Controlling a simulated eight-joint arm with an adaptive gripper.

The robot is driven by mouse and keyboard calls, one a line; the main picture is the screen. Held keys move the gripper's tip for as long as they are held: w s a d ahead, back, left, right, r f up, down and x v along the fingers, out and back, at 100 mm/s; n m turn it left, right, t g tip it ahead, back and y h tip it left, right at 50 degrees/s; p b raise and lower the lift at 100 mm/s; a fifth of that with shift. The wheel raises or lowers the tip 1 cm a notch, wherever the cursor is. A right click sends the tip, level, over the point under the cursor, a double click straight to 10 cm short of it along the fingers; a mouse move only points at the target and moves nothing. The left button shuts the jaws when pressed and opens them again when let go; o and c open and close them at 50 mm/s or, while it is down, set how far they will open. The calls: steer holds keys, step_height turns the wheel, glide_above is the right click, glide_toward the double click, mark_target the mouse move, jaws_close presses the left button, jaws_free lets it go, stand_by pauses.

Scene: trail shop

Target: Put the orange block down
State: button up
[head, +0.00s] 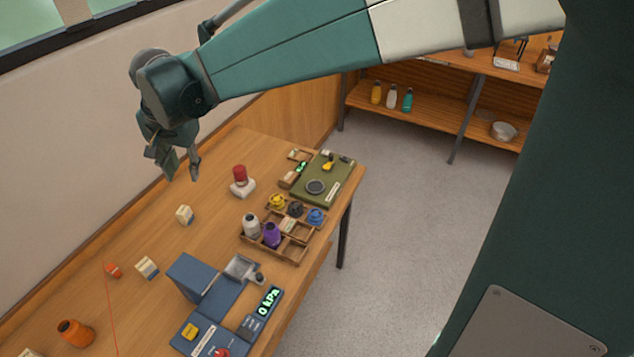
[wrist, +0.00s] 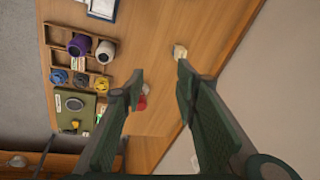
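My gripper (head: 181,179) hangs above the back part of the wooden table in the head view. In the wrist view the two fingers of my gripper (wrist: 160,70) stand wide apart with nothing held between them. A small orange piece (head: 113,270) lies on the table at the left in the head view, well apart from my gripper; it is too small to tell its exact shape. A thin red line runs from it toward the bottom edge. No orange block shows in the wrist view.
A cream box (head: 185,215) and another small box (head: 147,267) stand on the table (head: 215,165). An orange jar (head: 75,333) is at lower left. A blue pressure device (head: 215,290), a wooden tray (head: 290,252) and a green mat (head: 318,190) line the right side.

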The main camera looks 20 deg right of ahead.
steer(key=s+d+r+n+t, duration=0.15)
steer(key=s+d, duration=0.35)
steer(key=d, duration=0.5)
steer(key=s+d+r+n+t, duration=0.1)
steer(key=s+d+r, duration=0.25)
steer(key=d, duration=0.55)
steer(key=s+d+f+n+t+h, duration=0.1)
steer(key=s+d+f+n+t, duration=0.1)
steer(key=s+d, duration=1.3)
steer(key=shift+s+d+f+n, duration=0.15)
steer(key=shift+s+f+n, duration=0.25)
steer(key=shift+f, duration=0.75)
steer(key=shift+f, duration=0.1)
step_height(320, 180, down, 6)
steer(key=b, duration=0.6)
